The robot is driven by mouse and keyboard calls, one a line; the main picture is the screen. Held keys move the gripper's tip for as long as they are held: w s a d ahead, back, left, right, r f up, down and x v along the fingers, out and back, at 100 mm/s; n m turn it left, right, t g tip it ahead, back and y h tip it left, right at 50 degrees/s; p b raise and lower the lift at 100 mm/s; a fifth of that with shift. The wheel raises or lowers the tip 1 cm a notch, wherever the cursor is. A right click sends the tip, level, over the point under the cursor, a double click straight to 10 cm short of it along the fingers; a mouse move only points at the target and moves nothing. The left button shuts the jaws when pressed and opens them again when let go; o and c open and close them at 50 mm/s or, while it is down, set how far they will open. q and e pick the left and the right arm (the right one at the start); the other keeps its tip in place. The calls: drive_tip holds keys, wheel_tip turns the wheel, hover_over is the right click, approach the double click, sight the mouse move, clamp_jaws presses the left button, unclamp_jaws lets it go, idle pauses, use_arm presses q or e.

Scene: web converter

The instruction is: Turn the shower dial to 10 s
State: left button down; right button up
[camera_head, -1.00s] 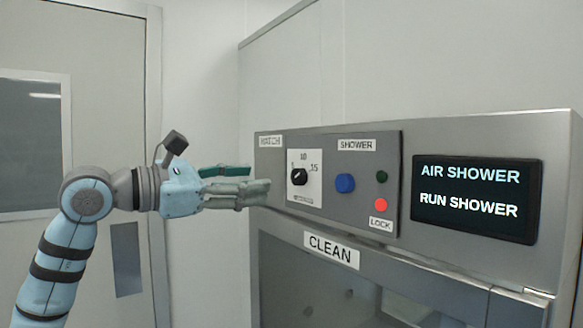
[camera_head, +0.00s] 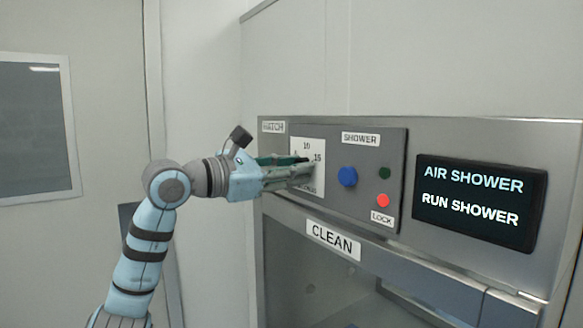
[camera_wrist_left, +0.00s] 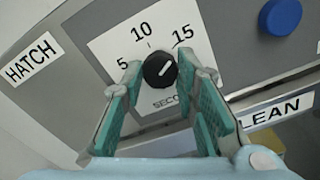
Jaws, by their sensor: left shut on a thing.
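The shower dial is a black round knob (camera_wrist_left: 160,69) on a white plate (camera_wrist_left: 112,48) marked 5, 10 and 15. In the left wrist view its white pointer line slants up and right, toward the 15 side of the 10. My left gripper (camera_head: 312,175) reaches the dial from the left and is shut on the knob. Its green-padded fingers (camera_wrist_left: 159,82) sit on either side of the knob in the left wrist view. In the head view the fingers hide the knob and part of the plate (camera_head: 308,147). My right gripper is not in view.
To the dial's right are a blue button (camera_head: 347,177), a dark green light (camera_head: 384,173) and a red light (camera_head: 383,200). A screen (camera_head: 480,205) reads "AIR SHOWER" and "RUN SHOWER". A "CLEAN" label (camera_head: 333,240) is on the hatch below.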

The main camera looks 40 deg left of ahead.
use_arm(q)
drive_tip(key=shift+n, duration=0.4)
drive_tip(key=n+p, duration=0.1)
drive_tip(key=n, duration=0.9)
drive_tip(key=shift+f+n, duration=0.1)
drive_tip(key=shift+n, duration=0.3)
idle(0.4)
drive_tip(key=c, duration=1.2)
unclamp_jaws()
drive_tip(key=shift+d, duration=0.1)
drive_tip(key=shift+c, duration=0.2)
drive_tip(key=shift+w, duration=0.1)
